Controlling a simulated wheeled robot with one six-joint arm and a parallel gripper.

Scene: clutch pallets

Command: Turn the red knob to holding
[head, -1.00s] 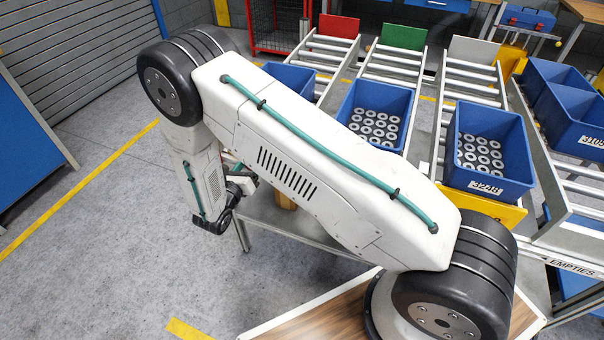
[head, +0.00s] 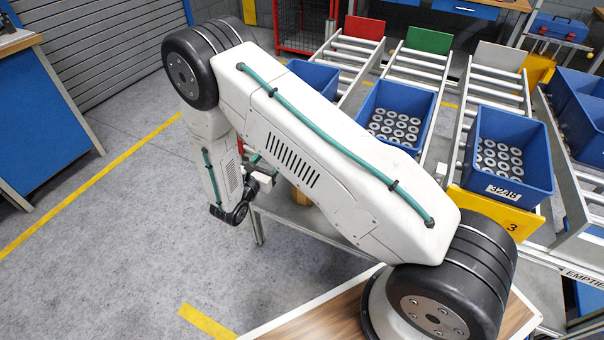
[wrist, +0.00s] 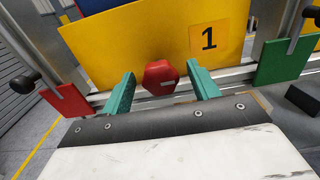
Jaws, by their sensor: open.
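The red knob (wrist: 160,78) is a faceted red piece with a pale mark on its face, below the yellow plate (wrist: 150,45) marked 1 in the wrist view. My gripper (wrist: 162,73) is open. Its two teal fingers stand on the left and right of the knob, with a visible gap on each side; I cannot tell how far the tips are from it in depth. In the head view my arm hides the knob and most of the gripper.
A red plate (wrist: 68,100) and a green plate (wrist: 280,62) hang to either side, each near a black-ended lever. Blue bins with pale rings (head: 393,110) stand on roller lanes. Open floor (head: 120,240) lies at left.

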